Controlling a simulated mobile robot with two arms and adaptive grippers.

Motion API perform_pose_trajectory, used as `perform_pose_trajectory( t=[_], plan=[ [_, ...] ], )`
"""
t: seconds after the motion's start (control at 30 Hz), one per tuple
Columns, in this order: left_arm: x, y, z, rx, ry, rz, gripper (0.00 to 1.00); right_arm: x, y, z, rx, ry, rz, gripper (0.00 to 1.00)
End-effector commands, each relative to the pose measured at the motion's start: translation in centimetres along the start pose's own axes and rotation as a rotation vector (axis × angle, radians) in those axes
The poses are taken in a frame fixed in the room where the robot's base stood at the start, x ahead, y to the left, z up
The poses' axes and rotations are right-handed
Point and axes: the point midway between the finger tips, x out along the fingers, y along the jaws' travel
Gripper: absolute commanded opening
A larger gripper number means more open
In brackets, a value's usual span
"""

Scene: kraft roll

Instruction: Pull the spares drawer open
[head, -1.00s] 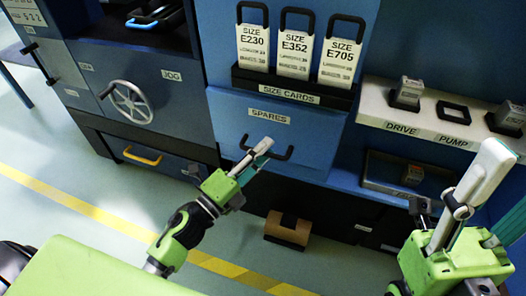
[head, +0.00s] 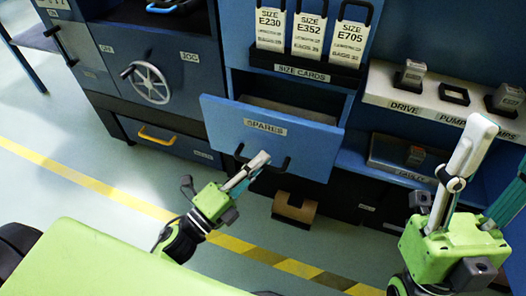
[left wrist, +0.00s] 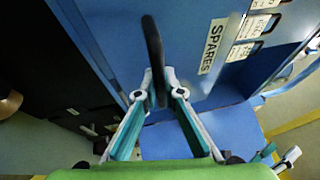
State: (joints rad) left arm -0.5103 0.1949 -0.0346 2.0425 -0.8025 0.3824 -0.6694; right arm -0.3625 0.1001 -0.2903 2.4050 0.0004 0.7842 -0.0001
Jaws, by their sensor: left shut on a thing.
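The blue spares drawer (head: 225,120) stands partly open below the size cards in the head view, with its interior showing behind the front. Its label and dark handle (head: 285,167) face me. My left gripper (head: 260,163) is shut on the handle. In the left wrist view the two fingers (left wrist: 160,88) close around the dark handle bar (left wrist: 152,45), beside the spares label. My right gripper (head: 494,165) is raised at the right of the head view, its fingers apart and empty, away from the drawer.
A shelf (head: 440,105) with stamp-like blocks is at right. A cardboard-coloured piece (head: 294,210) lies on the floor below. A handwheel (head: 150,83) is at left. Floor in front is clear.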

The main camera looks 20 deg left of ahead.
Motion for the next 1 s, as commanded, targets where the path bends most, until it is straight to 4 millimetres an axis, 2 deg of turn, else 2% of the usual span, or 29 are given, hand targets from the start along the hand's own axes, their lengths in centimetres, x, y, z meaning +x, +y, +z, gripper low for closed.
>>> perform_pose_trajectory(
  t=[0.33, 0.4, 0.43, 0.8, 1.0],
  plan=[
    [-0.2, 0.0, 0.0, 0.001, -0.001, 0.000, 0.00, 0.0, 0.0, 0.4, -0.001, -0.015, -0.001, 0.48],
    [-0.2, 0.0, 0.0, 0.001, -0.001, 0.000, 0.21, 0.0, 0.0, 0.3, -0.001, -0.014, -0.001, 0.48],
    [-0.2, 0.0, 0.0, 0.001, -0.001, 0.000, 0.26, 0.0, 0.0, 0.3, -0.001, -0.014, -0.001, 0.48],
    [-0.4, -0.1, -0.1, 0.000, -0.001, -0.001, 0.26, 0.0, -0.1, 0.4, 0.001, -0.013, -0.002, 0.48],
    [-2.8, 0.0, -0.1, -0.001, -0.003, 0.003, 0.26, 0.0, 0.0, 0.3, 0.001, -0.013, -0.002, 0.48]
  ],
)
